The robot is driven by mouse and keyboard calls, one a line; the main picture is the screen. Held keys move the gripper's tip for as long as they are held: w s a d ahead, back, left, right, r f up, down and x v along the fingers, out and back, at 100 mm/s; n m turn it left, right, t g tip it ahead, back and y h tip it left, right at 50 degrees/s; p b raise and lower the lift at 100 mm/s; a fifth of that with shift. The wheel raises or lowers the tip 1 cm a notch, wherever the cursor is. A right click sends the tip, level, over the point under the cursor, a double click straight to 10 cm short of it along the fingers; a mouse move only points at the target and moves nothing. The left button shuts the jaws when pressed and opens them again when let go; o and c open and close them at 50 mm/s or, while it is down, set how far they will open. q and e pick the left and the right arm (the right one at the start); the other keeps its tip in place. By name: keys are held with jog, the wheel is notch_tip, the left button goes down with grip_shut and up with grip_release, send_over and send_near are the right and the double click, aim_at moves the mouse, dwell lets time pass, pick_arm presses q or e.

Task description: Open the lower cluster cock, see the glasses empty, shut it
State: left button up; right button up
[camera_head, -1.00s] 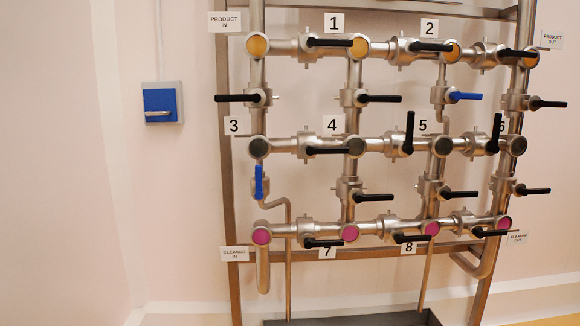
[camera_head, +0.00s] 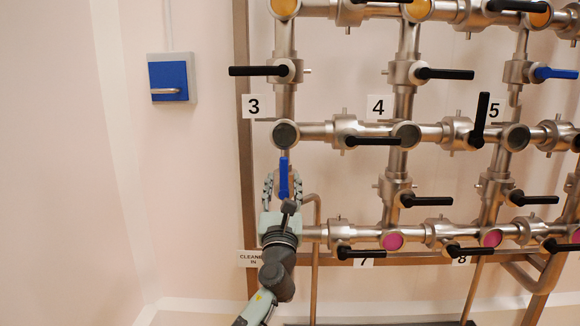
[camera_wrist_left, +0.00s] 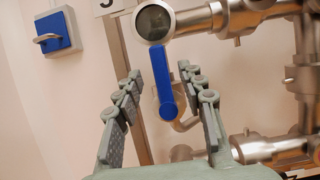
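In the left wrist view the blue handle (camera_wrist_left: 168,98) stands between the two spread fingers (camera_wrist_left: 165,76), with gaps on both sides. The middle-row glasses (camera_head: 407,134) look dark grey. The visible lower-row glasses (camera_head: 394,241) are pink; the leftmost one is hidden behind my gripper. My right gripper is not in view.
A second blue handle (camera_head: 556,73) lies level at the upper right. Several black handles (camera_head: 372,141) stick out from the pipes. A blue wall box (camera_head: 170,79) with a grey lever is on the left.

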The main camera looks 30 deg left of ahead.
aim_at(284, 170)
pick_arm(q)
jog(key=x, duration=0.5)
jog(key=shift+w+a+r, duration=0.15)
jog(key=shift+w+a, duration=0.1)
jog(key=shift+w, duration=0.1)
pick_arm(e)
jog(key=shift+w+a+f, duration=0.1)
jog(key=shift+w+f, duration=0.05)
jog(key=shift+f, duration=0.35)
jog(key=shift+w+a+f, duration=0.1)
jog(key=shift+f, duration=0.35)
pick_arm(q)
jog(key=shift+c, duration=0.4)
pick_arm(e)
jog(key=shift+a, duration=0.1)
pick_arm(q)
jog(key=c, duration=0.7)
grip_shut()
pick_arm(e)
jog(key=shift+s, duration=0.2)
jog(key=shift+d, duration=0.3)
